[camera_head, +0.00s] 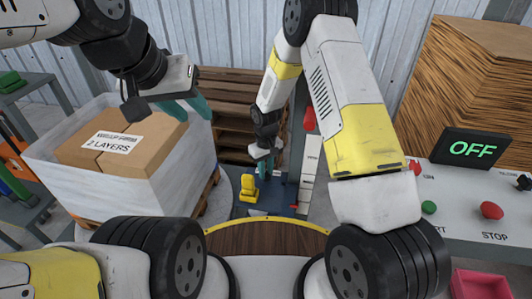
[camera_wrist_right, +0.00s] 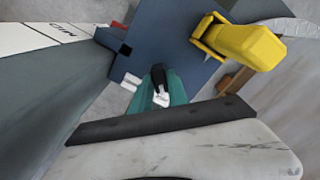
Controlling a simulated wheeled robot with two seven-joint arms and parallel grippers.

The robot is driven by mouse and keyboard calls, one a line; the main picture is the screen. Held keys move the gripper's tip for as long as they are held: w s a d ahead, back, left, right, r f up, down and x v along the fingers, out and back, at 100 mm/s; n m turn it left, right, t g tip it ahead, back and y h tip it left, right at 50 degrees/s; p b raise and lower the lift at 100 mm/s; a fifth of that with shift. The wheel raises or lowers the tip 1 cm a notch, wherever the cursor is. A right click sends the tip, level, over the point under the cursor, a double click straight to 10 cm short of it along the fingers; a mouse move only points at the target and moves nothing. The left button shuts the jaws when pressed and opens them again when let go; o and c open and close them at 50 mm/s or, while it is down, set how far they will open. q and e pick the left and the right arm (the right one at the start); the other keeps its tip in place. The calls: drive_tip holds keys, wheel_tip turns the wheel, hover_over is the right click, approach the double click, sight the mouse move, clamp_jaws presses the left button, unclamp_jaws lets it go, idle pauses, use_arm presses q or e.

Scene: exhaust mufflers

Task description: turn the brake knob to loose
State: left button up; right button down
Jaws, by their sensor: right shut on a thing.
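My right gripper (camera_head: 264,168) reaches down over a blue base plate (camera_head: 279,192). In the right wrist view its teal fingers (camera_wrist_right: 160,92) are shut on a small black knob (camera_wrist_right: 158,77), which seems to be the brake knob. A white piece shows between the fingers at the knob's lower end. The fingers hide much of the knob, and I cannot read its setting.
A yellow block-like part (camera_head: 248,188) stands on the blue plate, close to my right gripper. It also shows in the right wrist view (camera_wrist_right: 238,42). A white scale post (camera_head: 311,160) rises on the right. A display (camera_head: 472,148) reads OFF.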

drive_tip(key=shift+n, duration=0.3)
drive_tip(key=c, duration=1.3)
unclamp_jaws()
wheel_tip(320, 180, up, 8)
drive_tip(key=shift+f, duration=0.25)
drive_tip(key=shift+r, duration=0.15)
drive_tip(key=shift+s, duration=0.1)
